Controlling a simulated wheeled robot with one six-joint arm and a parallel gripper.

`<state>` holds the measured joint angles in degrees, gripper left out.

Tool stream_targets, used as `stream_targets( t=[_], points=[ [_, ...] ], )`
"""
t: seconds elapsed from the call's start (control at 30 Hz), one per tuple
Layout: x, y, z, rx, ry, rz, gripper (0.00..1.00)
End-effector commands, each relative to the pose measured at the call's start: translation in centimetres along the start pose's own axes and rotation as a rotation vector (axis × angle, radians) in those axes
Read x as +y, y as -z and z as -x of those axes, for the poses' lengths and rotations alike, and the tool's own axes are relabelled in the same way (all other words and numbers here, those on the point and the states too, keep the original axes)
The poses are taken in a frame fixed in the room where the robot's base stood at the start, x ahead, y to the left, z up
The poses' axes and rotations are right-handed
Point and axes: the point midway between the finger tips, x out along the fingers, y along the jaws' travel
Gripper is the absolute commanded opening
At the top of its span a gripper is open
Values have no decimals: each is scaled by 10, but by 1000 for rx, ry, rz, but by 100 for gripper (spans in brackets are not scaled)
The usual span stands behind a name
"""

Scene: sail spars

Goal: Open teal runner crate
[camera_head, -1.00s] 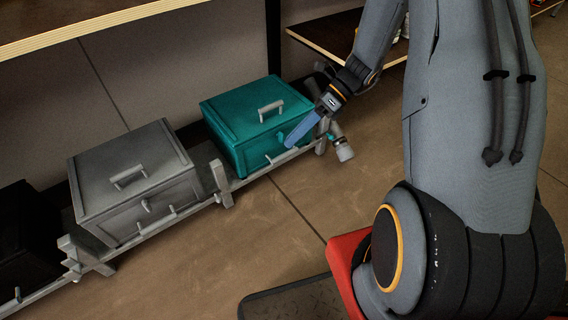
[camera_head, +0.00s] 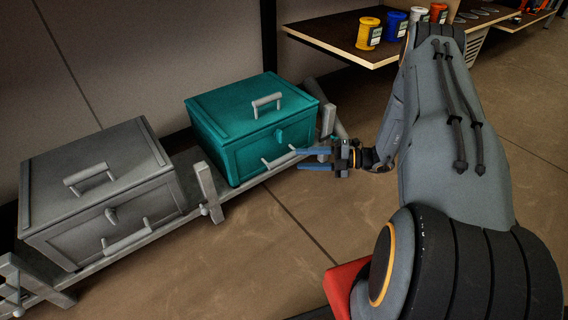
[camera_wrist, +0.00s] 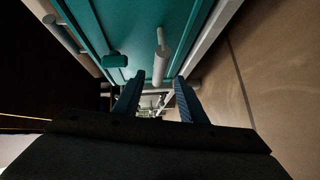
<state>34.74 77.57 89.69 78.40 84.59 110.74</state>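The teal crate (camera_head: 228,119) sits on a low grey rail rack, its lid down. It has a grey handle (camera_head: 267,102) on the lid, a teal latch (camera_head: 279,135) and a grey front handle (camera_head: 278,159). My gripper (camera_head: 299,159) is at the right end of the front handle, its two blue fingers apart and pointing left. In the wrist view the crate's teal front (camera_wrist: 140,30) fills the top, and the front handle (camera_wrist: 160,57) lies ahead between the open fingers (camera_wrist: 154,100). Whether the fingers touch it I cannot tell.
A grey crate (camera_head: 60,160) with similar handles stands to the left on the same rack. A rack post (camera_head: 207,190) rises between the crates. The brown floor (camera_head: 310,225) in front is clear.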

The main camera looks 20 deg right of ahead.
Motion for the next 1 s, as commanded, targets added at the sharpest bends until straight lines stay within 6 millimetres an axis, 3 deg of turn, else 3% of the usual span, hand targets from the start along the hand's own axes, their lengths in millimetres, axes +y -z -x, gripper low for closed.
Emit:
stream_targets(
  t=[0.5, 0.87, 1.0],
  points=[
    [0, 1, -69, 5, 2, 4, 38],
    [1, 1, -74, 2, 2, 3, 38],
    [1, 1, -74, 2, 2, 3, 18]
  ],
)
